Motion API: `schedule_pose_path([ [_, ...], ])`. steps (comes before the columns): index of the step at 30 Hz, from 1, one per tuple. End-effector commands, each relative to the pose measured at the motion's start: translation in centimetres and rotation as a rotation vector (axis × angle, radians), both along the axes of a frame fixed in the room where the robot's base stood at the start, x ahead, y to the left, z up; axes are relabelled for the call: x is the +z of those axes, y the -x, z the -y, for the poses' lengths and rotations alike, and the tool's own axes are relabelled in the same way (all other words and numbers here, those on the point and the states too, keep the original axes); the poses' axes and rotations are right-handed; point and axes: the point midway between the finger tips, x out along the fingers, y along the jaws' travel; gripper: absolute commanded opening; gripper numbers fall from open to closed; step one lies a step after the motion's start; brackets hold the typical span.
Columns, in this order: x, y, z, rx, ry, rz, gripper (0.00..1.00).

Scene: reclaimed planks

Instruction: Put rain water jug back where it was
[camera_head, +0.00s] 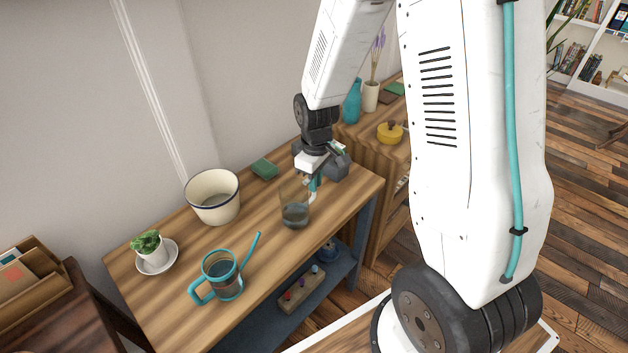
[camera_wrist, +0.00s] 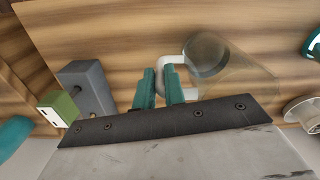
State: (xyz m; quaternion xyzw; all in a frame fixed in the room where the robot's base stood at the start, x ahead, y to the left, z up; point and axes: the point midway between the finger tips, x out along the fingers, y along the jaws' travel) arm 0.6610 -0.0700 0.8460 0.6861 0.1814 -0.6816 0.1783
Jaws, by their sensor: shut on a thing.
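The rain water jug is a clear glass jug (camera_head: 295,212) with a white handle, holding dark-looking liquid low inside. It is upright at the right part of the wooden table (camera_head: 190,300); I cannot tell whether its base touches the top. My gripper (camera_head: 314,184) reaches down from above, on the jug's right. In the wrist view its teal fingers (camera_wrist: 165,88) are shut on the white handle, and the jug's glass body (camera_wrist: 232,68) extends to the right of them.
A teal watering can (camera_head: 222,280), a cream bucket (camera_head: 213,204), a potted plant (camera_head: 147,244) on a saucer and a green block (camera_head: 264,169) stand on the table. A grey block (camera_wrist: 88,85) is close to my gripper. Bare wood lies between jug and bucket.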

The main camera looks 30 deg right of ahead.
Motion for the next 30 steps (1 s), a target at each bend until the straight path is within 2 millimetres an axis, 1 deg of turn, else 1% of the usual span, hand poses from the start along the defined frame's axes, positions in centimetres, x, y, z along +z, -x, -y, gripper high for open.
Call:
schedule_pose_path([
  [2, -0.3, 0.0, 0.0, -0.001, 0.0, 0.0, 0.0],
  [9, -0.4, 0.0, 0.0, 0.0, 0.0, 0.001, 0.0],
  [13, -0.7, 0.0, 0.0, 0.0, 0.0, 0.0, 0.0],
  [14, -0.7, 0.0, 0.0, 0.0, 0.0, 0.0, 0.2],
  [15, -0.7, 0.0, 0.0, 0.0, 0.0, 0.0, 0.31],
  [16, -0.7, 0.0, 0.0, 0.0, 0.0, 0.0, 0.33],
  [25, -0.4, 0.0, 0.0, 0.0, 0.0, 0.001, 0.33],
  [28, 0.4, 0.0, 0.0, 0.0, 0.0, 0.004, 0.33],
  [30, 1.6, -0.1, 0.0, 0.0, 0.001, 0.005, 0.33],
])
